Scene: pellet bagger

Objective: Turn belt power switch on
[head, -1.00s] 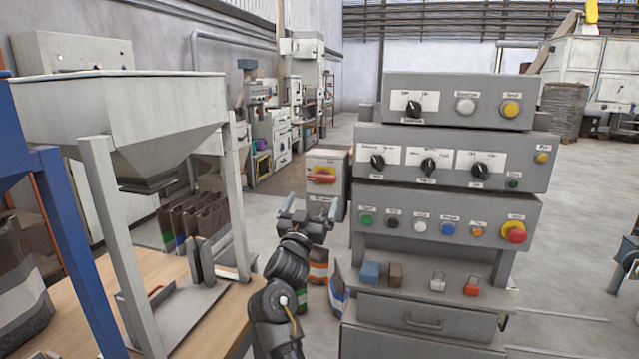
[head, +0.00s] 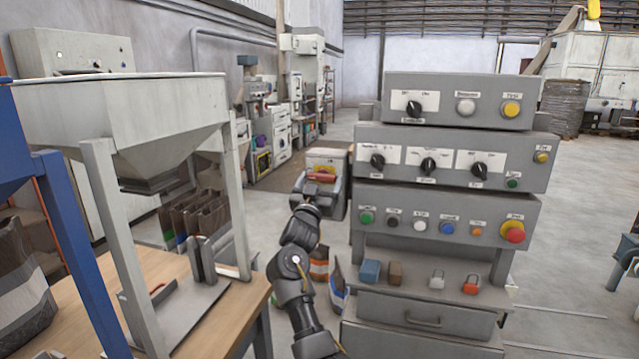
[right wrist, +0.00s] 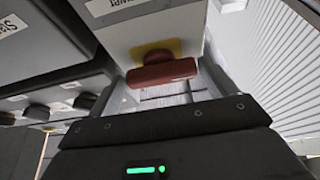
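The belt power switch (head: 325,168) is a grey box with a yellow plate and a red rotary handle (head: 322,177), left of the big control panel. In the right wrist view, the red handle (right wrist: 163,73) lies crosswise in front of the yellow plate (right wrist: 155,48). My right gripper (head: 321,183) is directly in front of the handle. Its fingers are spread wide, one toward each end of the handle; I cannot tell whether they touch it. The gripper hides the lower part of the box in the head view. My left gripper is not in view.
The control panel (head: 455,158), with knobs and buttons, stands close on the right; its red emergency button (head: 513,232) sticks out. A hopper (head: 130,120) stands over a wooden table (head: 215,318) on the left. Several bags (head: 320,265) are on the floor below my arm.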

